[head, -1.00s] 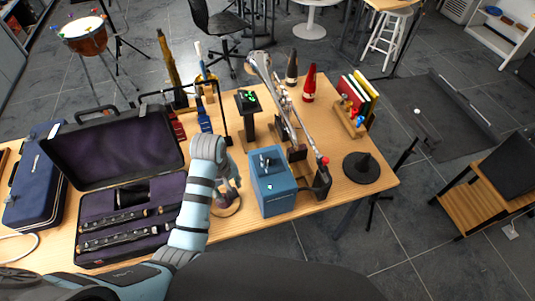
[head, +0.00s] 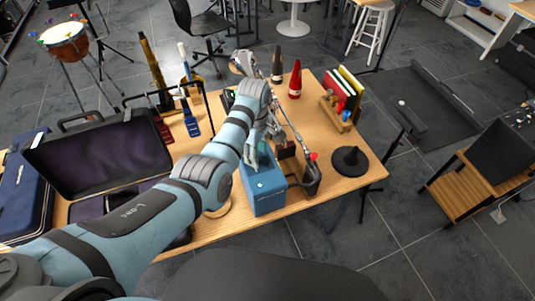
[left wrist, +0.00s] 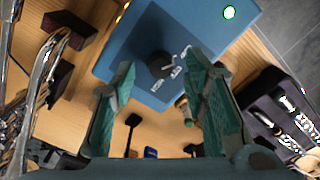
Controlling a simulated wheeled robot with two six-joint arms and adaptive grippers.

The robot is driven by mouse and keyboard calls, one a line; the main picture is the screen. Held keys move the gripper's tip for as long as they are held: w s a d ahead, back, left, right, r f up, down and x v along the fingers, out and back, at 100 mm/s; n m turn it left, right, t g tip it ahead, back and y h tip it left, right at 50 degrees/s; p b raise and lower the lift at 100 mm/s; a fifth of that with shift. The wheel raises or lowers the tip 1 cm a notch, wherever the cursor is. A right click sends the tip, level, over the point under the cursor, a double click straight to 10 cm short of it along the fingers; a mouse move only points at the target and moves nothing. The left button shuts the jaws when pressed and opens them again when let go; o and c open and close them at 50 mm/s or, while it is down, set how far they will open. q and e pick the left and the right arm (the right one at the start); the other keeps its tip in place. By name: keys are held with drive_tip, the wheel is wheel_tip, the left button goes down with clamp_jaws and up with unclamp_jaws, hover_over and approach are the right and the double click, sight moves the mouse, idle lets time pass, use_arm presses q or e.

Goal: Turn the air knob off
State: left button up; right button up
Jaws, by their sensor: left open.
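A blue box (head: 263,197) stands near the front edge of the wooden table. In the left wrist view the same blue box (left wrist: 205,25) shows its top with a black round knob (left wrist: 160,64), white lettering beside it and a lit green-white spot (left wrist: 229,12). My left gripper (head: 257,160) is over the box's top in the head view, where it hides the knob. In the left wrist view its two green fingers (left wrist: 157,78) are spread apart, with the knob between and slightly beyond their tips. Nothing is held. My right gripper is not in view.
A silver brass instrument (head: 290,128) stands on the table close behind and right of the box. An open dark case (head: 100,155) lies at left, partly behind my arm. Bottles (head: 295,80) stand at the back.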

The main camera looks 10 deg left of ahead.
use_arm(q)
drive_tip(key=shift+f, duration=0.75)
clamp_jaws()
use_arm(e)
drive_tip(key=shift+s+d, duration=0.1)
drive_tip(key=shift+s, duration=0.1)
use_arm(q)
drive_tip(key=shift+m, duration=0.4)
drive_tip(key=m, duration=0.5)
drive_tip(key=shift+m, duration=0.3)
drive_tip(key=m, duration=0.5)
drive_tip(key=shift+m, duration=0.3)
unclamp_jaws()
